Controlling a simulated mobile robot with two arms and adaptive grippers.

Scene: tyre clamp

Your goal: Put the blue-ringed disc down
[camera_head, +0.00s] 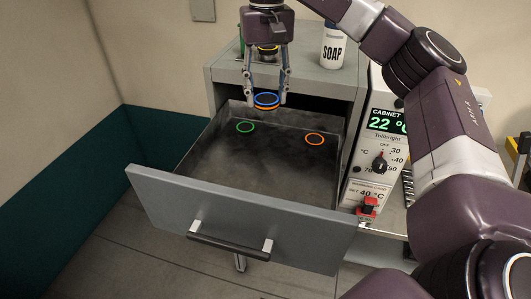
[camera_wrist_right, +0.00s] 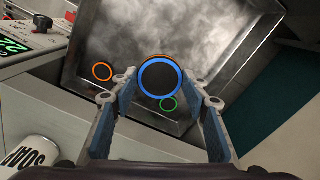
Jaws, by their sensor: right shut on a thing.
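The blue-ringed disc (camera_head: 266,101) is dark with a bright blue ring and a thin orange-brown edge under it. It is held level between the fingertips of my right gripper (camera_head: 268,98), above the back part of the open drawer (camera_head: 172,205). The wrist view also shows the disc (camera_wrist_right: 160,77) between the fingertips. A green ring (camera_head: 245,127) and an orange ring (camera_head: 314,139) lie on the drawer floor below, to the left and right. My left gripper is in neither view.
The drawer's front half is bare.

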